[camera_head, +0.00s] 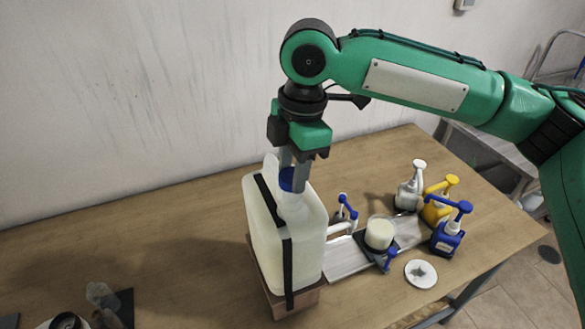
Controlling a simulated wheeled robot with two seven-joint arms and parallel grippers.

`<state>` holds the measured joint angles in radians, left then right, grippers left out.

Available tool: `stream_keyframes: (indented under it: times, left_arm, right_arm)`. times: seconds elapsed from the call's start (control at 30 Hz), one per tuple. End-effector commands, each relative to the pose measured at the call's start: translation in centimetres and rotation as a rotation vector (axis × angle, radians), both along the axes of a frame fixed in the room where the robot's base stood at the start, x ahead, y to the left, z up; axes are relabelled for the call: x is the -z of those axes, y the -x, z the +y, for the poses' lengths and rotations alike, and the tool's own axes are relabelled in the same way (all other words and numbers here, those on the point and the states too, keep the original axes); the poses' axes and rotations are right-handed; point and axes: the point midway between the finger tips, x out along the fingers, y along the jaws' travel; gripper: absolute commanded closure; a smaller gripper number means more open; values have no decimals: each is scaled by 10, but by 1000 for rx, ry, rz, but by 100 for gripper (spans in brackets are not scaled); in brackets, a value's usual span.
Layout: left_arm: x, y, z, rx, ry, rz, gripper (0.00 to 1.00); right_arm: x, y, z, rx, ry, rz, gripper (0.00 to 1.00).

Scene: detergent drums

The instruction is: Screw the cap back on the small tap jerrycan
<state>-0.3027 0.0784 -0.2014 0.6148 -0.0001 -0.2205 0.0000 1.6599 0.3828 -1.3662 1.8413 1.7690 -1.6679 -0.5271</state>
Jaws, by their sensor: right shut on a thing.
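The small tap jerrycan (272,246) is a whitish, translucent can with a black strap around it. It stands upright on a wooden block (296,305) near the middle of the table. My right gripper (293,178) points down over the can's top and is shut on the blue cap (287,180). The cap is at the neck of the can. I cannot tell whether it is seated on the thread, since the fingers hide part of it. My left gripper is not in view.
Right of the can are a metal tray (346,259), a white cup (379,233), a white disc (421,273) and pump bottles in white (410,188), yellow (438,203) and blue (447,236). Small items lie at the lower left. The table's left middle (150,235) is clear.

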Motion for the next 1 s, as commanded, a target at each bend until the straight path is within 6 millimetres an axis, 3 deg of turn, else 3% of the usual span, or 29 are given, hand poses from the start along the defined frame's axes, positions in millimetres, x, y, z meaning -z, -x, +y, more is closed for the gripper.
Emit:
stream_keyframes:
  times: [0.03, 0.17, 0.53, 1.0]
  left_arm:
    - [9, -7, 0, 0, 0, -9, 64]
    - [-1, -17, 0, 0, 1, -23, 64]
    - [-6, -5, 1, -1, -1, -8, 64]
    - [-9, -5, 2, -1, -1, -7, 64]
  right_arm:
    - [8, 0, 0, 0, 0, -1, 85]
    - [11, 0, 0, 0, 0, 1, 85]
    - [18, -1, 0, 1, -1, 1, 85]
    - [22, -1, -1, 1, 0, -1, 85]
